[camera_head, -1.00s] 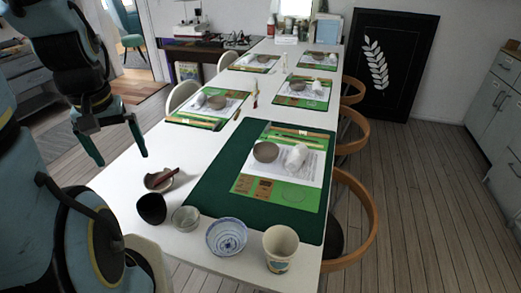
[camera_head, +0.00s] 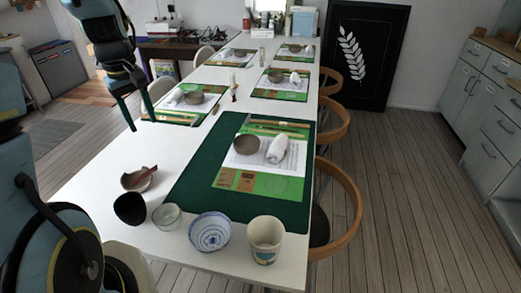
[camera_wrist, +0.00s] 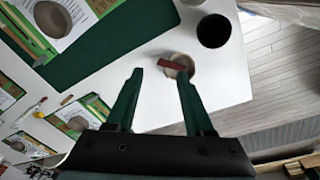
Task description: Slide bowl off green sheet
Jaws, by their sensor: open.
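A grey-brown bowl (camera_head: 246,145) sits on the nearest green sheet (camera_head: 284,186), which lies on a dark green mat. A white rolled cloth (camera_head: 277,150) lies beside the bowl, to its right. In the wrist view the bowl (camera_wrist: 52,18) is at the upper left, on the green sheet (camera_wrist: 28,38). My gripper (camera_head: 143,118) is open and empty above the table's left side, apart from the bowl. Its two dark green fingers (camera_wrist: 158,74) point toward the table in the wrist view.
A small bowl with a red-brown stick (camera_head: 138,180), a black cup (camera_head: 129,209), a glass bowl (camera_head: 167,216), a blue-white bowl (camera_head: 210,232) and a beige cup (camera_head: 265,238) stand at the near edge. More sheets with bowls lie farther back. White table left of the mat (camera_head: 180,166) is bare.

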